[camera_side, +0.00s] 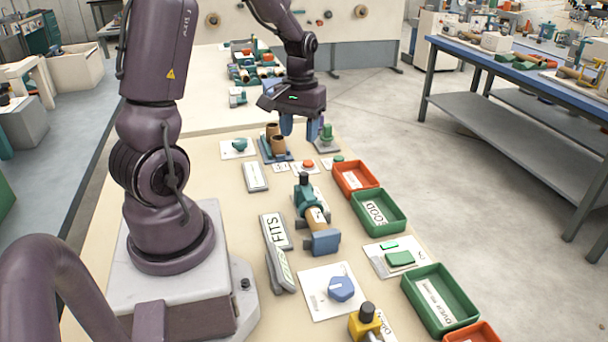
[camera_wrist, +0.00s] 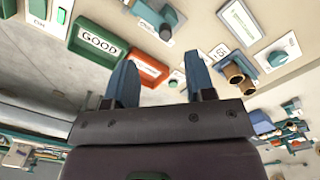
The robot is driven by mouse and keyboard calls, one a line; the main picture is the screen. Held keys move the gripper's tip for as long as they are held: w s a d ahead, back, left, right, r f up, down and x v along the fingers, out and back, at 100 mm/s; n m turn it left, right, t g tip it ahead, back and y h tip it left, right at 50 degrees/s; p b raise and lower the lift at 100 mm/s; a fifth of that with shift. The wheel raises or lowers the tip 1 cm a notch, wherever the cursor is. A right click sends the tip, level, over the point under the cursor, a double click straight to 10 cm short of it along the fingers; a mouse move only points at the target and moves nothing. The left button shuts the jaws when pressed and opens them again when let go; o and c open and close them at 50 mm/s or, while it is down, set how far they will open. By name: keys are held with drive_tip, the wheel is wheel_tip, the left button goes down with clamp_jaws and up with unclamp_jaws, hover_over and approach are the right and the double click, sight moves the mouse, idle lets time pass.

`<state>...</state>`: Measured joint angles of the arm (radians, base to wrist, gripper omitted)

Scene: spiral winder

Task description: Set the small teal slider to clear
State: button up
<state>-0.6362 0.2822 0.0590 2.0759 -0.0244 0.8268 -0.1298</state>
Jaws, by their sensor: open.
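I cannot tell for certain which part is the small teal slider, and no "clear" mark is legible. A teal knob (camera_side: 240,146) sits on a white plate at the far left of the bench; it also shows in the wrist view (camera_wrist: 277,58). A green upright part (camera_side: 326,133) stands on a grey plate beside my gripper. A small green part (camera_side: 338,159) lies nearer the orange tray. My gripper (camera_side: 299,128) is open with its blue fingers pointing down, near the green upright part. In the wrist view my gripper (camera_wrist: 161,62) has nothing between its fingers.
Brown tubes (camera_side: 273,134) stand in a blue holder just left of my gripper. An orange tray (camera_side: 345,188) and green GOOD tray (camera_side: 402,222) line the right edge. A red button (camera_side: 308,163), teal clamp (camera_side: 303,198) and blue knob (camera_side: 341,289) occupy the bench.

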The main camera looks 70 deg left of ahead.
sight(304, 173)
drive_tip(key=shift+n, duration=0.6)
drive_tip(key=f, duration=0.4)
drive_tip(key=w+a+f, duration=0.1)
drive_tip(key=f, duration=0.4)
drive_tip(key=a+f, duration=0.1)
drive_tip(key=f, duration=0.3)
drive_tip(key=shift+w+a+f, duration=0.25)
drive_tip(key=shift+w+f, duration=0.05)
drive_tip(key=shift+w, duration=0.05)
